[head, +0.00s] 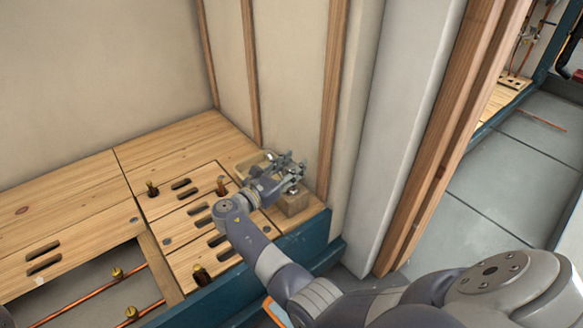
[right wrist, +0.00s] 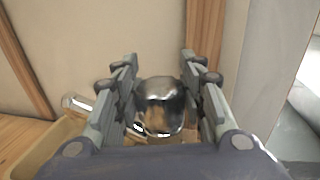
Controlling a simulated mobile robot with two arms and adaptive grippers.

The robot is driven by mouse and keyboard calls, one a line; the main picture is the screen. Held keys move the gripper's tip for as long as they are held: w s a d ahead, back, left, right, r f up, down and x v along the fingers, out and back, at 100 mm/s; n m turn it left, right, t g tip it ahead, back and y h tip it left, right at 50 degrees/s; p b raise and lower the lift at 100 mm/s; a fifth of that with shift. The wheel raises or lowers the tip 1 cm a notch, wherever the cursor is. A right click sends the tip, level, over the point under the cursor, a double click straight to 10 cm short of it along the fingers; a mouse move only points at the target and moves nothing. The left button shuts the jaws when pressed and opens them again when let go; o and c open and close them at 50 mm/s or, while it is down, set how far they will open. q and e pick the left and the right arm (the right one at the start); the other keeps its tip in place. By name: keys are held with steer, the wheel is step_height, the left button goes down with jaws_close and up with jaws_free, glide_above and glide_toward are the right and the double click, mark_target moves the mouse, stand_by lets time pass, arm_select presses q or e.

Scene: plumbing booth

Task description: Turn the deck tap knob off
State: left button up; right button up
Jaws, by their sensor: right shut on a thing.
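The deck tap knob (right wrist: 160,104) is a rounded, shiny metal knob, seen in the right wrist view between the two fingers of my right gripper (right wrist: 160,85). My right gripper is shut on it. In the head view my right gripper (head: 291,170) is over a small wooden block (head: 295,204) at the right end of the wooden deck, and its fingers hide most of the knob. How far the knob is turned cannot be told. My left gripper is not in view.
A shallow tan tray (right wrist: 48,148) lies left of the knob, with a metal piece (right wrist: 76,103) at its edge. A wall with wooden studs (head: 333,80) rises close behind the gripper.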

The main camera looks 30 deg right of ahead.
mark_target(291, 165)
steer(key=shift+f, duration=0.1)
stand_by(0.3)
steer(key=o, duration=1.1)
step_height(291, 165, up, 10)
steer(key=shift+r, duration=0.1)
